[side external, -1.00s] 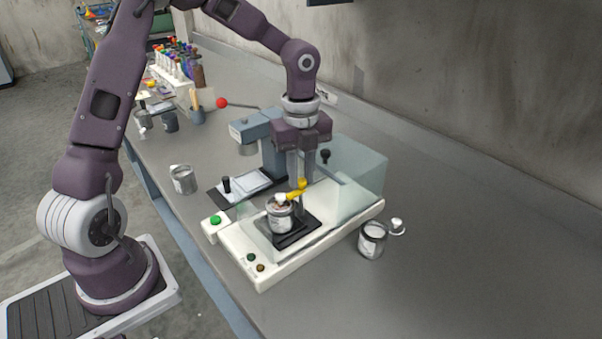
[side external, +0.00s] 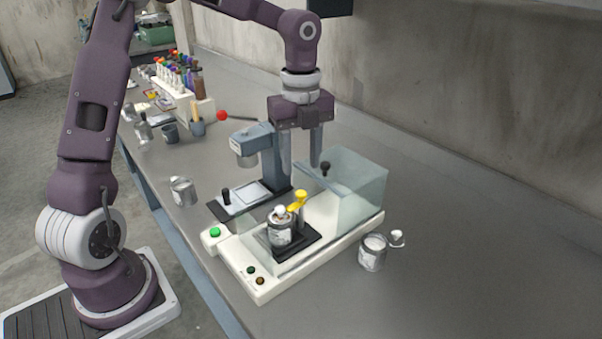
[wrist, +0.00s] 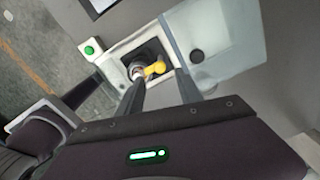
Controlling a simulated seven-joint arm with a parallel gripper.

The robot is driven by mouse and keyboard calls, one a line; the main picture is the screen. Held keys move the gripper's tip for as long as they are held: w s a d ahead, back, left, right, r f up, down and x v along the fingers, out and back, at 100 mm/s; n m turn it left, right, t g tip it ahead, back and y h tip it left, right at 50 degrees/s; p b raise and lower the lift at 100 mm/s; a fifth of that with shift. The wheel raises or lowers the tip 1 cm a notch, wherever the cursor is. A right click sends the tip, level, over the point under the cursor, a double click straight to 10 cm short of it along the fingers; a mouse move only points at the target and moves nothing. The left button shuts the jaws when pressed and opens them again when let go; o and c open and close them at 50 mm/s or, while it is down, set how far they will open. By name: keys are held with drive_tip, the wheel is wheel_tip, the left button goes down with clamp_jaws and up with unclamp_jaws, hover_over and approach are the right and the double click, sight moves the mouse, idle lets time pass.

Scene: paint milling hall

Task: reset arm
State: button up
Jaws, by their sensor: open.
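My gripper (side external: 301,158) is open and empty, with its fingers pointing down above the white machine (side external: 262,284). In the wrist view my gripper (wrist: 160,88) has its two fingers spread, with the machine beyond them. A small metal can (side external: 280,231) stands on the machine's black plate, beside a yellow clamp (side external: 298,200). The yellow clamp also shows in the wrist view (wrist: 155,69). A clear cover (side external: 352,190) with a black knob sits at the back of the machine. The gripper is above the can and apart from it.
An open can (side external: 373,252) stands right of the machine, with a small white-topped piece (side external: 397,238) beside it. Another can (side external: 183,191) stands at left. A grey press (side external: 262,150) with a red-knobbed lever stands behind. A rack of coloured tubes (side external: 178,90) is farther back.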

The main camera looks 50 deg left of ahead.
drive_tip(key=shift+r, duration=0.1)
drive_tip(key=shift+s+d+r, duration=0.15)
drive_tip(key=shift+s+r, duration=0.1)
drive_tip(key=shift+s, duration=0.05)
drive_tip(key=s+d+r+n+t, duration=0.2)
drive_tip(key=s+r+n, duration=0.1)
drive_tip(key=s+n, duration=0.7)
drive_tip(key=s+d+r+n+t, duration=0.2)
drive_tip(key=s+r+n+t, duration=0.1)
drive_tip(key=s+n, duration=0.8)
drive_tip(key=shift+s+d+r+t, duration=0.3)
drive_tip(key=shift+s+r, duration=0.05)
drive_tip(key=shift+s, duration=0.4)
